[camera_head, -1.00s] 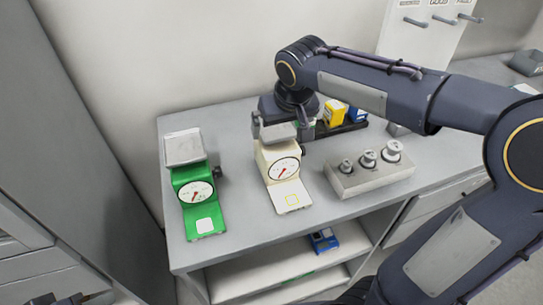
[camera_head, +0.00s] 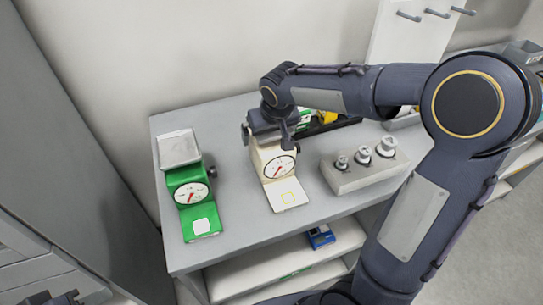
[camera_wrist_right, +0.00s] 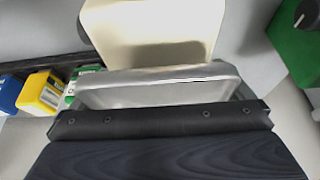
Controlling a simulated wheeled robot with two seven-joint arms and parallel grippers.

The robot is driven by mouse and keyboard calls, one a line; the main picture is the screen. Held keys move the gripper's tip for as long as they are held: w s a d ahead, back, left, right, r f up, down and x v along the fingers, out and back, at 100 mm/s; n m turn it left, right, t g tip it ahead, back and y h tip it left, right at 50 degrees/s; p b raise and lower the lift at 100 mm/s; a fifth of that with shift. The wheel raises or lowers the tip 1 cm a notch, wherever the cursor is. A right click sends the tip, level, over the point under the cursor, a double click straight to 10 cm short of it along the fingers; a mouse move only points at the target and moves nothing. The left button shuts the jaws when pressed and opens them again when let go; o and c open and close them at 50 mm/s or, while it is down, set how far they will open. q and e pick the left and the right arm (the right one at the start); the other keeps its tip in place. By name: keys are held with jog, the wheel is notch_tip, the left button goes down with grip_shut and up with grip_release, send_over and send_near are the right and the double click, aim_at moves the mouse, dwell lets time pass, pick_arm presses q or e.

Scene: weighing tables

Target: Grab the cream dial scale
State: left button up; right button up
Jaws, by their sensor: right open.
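The cream dial scale (camera_head: 272,160) stands upright on the grey table, its round dial facing front and a white plate with a yellow square outline below. My right gripper (camera_head: 268,137) is open at the top of this scale and hides most of its pan in the head view. In the right wrist view the grey metal pan (camera_wrist_right: 160,88) lies right in front of the gripper, with the cream body (camera_wrist_right: 155,30) beyond it. I cannot tell whether the fingers touch it. A dark part at the head view's bottom left looks like my left gripper (camera_head: 55,298); its jaws are unclear.
A green dial scale (camera_head: 190,190) with a grey pan stands to the left. A block with several metal weights (camera_head: 365,172) stands to the right. A dark tray (camera_head: 325,125) with yellow and green boxes lies behind. A blue box (camera_head: 321,237) sits on the shelf below.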

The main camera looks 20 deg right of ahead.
jog(key=c, duration=1.9)
jog(key=shift+r, duration=0.1)
jog(key=shift+r, duration=0.1)
